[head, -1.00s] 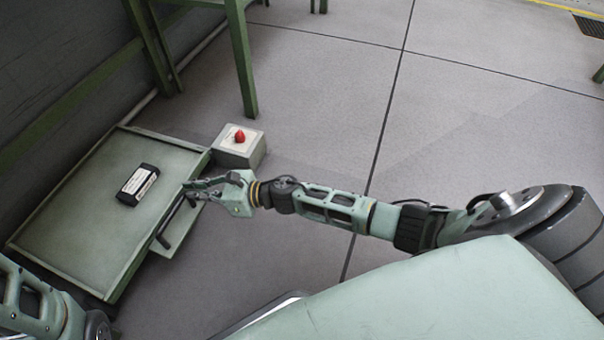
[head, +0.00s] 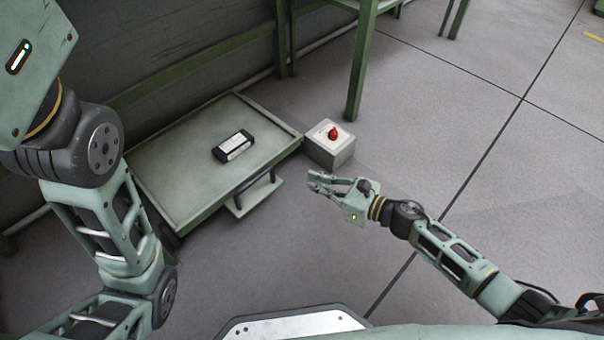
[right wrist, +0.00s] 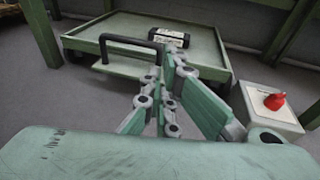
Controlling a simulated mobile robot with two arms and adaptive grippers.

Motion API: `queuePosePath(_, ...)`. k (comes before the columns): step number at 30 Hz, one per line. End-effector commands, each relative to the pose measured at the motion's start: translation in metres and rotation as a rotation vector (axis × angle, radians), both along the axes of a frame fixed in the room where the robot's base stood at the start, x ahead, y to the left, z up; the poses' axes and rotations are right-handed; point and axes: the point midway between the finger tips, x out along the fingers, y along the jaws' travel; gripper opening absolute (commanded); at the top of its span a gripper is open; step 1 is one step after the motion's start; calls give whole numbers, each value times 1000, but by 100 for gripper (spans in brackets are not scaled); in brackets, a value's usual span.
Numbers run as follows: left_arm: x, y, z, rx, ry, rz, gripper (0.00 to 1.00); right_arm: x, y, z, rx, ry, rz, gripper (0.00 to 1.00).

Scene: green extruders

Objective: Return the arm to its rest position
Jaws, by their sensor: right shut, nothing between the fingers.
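My right gripper (head: 316,182) is shut and empty in the head view.
The cart (head: 175,180) carries a black case with a white label (head: 233,146) and has a dark handle (head: 258,188). The button box (head: 330,150) stands beside it. A green table leg (head: 361,70) rises behind. The floor at right is clear.

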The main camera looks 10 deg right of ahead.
Motion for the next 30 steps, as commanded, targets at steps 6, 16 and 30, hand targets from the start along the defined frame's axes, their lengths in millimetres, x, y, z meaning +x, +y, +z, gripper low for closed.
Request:
queuePosePath(6, 5, 0, -1, -1, 17, -2, 0, -11, -13, 3, -1, 1, 1, 0)
queuePosePath(16, 13, 1, 1, -1, 42, -4, 0, -20, 9, 35, 134, 53, 11, 0)
queuePosePath(30, 63, 7, -22, -16, 268, -16, 0, -116, 89, 354, 1345, 671, 371, 0)
